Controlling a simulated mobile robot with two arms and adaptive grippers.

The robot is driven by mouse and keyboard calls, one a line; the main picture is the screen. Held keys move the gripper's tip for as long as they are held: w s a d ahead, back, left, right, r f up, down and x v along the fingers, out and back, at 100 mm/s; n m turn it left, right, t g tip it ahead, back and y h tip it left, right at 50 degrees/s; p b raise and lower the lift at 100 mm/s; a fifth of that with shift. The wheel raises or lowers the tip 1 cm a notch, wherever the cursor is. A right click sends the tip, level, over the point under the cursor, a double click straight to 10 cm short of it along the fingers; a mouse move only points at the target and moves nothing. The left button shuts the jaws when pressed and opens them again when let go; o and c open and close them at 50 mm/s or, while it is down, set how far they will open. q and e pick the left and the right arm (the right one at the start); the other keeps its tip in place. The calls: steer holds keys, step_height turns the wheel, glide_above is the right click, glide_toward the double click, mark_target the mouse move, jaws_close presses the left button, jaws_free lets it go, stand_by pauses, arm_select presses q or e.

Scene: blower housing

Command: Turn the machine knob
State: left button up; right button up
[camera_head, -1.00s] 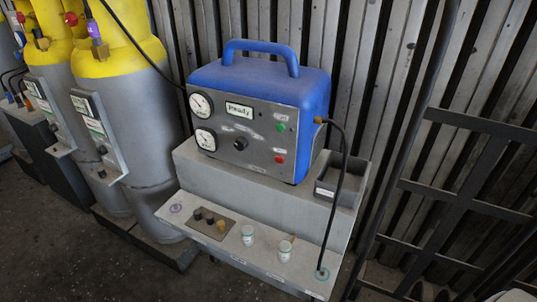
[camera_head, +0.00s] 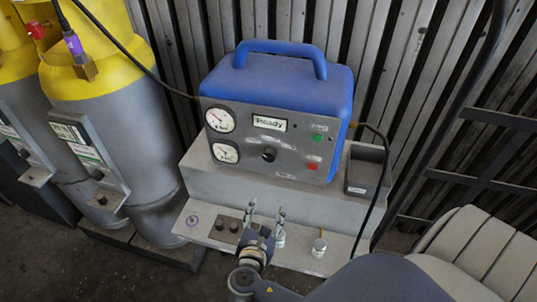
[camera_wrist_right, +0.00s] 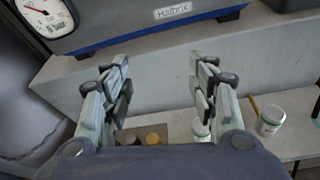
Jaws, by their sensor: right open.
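The machine is a blue box with a top handle and a grey front panel (camera_head: 240,150), standing on a grey stepped bench. Its black knob (camera_head: 269,154) sits mid-panel, right of two round gauges (camera_head: 223,135) and below a display reading "Ready". A green and a red button are to its right. My right gripper (camera_head: 266,213) is open and empty, in front of and below the panel, apart from the knob. In the right wrist view its two fingers (camera_wrist_right: 160,85) are spread, with the panel's lower edge beyond. The knob is outside that view. My left gripper is not in view.
The bench's lower shelf (camera_head: 195,232) holds a plate with small knobs and white jars (camera_head: 319,246), close to my right gripper. An open grey box (camera_head: 365,180) sits right of the machine. Grey-yellow cylinders (camera_head: 115,130) stand left. A black hose hangs at right.

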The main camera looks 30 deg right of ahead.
mark_target(269, 157)
step_height(269, 157, up, 10)
steer(key=w+a+n+t+h, duration=0.1)
steer(key=n+t+h, duration=0.1)
steer(key=n, duration=0.1)
steer(key=shift+h, duration=0.3)
steer(key=p+x, duration=0.1)
steer(key=x, duration=0.3)
steer(key=p+x, duration=0.1)
steer(key=x, duration=0.4)
steer(key=shift+w+d+r+p, duration=0.2)
steer(key=shift+w+p, duration=0.1)
steer(key=shift+p, duration=0.1)
steer(key=shift+w+d+f, duration=0.1)
steer(key=shift+w+d, duration=0.25)
steer(key=shift+w, duration=0.05)
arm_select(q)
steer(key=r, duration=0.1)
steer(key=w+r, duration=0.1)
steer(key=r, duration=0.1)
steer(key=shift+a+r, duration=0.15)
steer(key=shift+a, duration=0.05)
arm_select(e)
steer(key=c, duration=1.1)
